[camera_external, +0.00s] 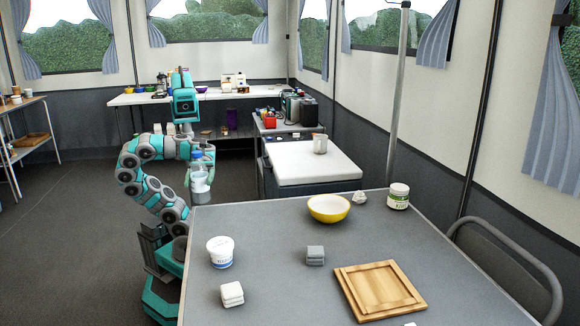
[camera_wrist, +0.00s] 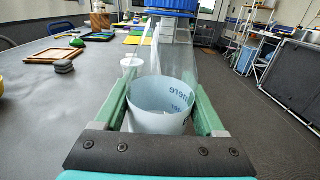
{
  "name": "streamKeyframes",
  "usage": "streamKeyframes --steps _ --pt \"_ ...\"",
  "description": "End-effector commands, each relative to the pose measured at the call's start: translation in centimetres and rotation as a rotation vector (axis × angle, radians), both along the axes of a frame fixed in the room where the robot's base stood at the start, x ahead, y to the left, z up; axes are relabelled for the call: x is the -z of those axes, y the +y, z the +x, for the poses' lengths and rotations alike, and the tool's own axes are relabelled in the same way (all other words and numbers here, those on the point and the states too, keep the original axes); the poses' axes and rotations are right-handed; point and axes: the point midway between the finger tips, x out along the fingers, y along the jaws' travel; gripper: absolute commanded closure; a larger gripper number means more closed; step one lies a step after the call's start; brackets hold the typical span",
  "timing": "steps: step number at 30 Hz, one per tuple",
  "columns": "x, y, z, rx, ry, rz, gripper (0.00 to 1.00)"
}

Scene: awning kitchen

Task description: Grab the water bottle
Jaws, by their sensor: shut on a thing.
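The water bottle (camera_external: 197,157) is clear with a blue cap and a pale label. It is upright in my gripper (camera_external: 200,178), near the left far corner of the grey table. In the wrist view, the bottle (camera_wrist: 163,100) fills the space between the two green fingers of my gripper (camera_wrist: 160,90). The fingers press on both sides of its label, and the blue cap is at the top edge of the picture. Whether the bottle's base is clear of the table cannot be told.
On the grey table (camera_external: 280,235) are a white tub (camera_external: 220,251), a yellow bowl (camera_external: 329,209), a wooden board (camera_external: 380,289), small blocks (camera_external: 316,255) and a green-labelled jar (camera_external: 398,196). A chair (camera_external: 520,262) stands at right. Open floor (camera_external: 70,235) lies at left.

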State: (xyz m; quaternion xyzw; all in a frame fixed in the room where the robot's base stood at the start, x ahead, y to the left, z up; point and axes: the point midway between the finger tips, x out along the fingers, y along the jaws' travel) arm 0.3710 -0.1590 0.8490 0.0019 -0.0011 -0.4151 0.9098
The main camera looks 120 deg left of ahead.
Motion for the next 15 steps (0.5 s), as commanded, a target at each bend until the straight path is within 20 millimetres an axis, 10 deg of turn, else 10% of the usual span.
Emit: streamKeyframes --steps 15 --pt "-0.5 1.4 -2.9 -0.005 0.000 -0.003 0.81"
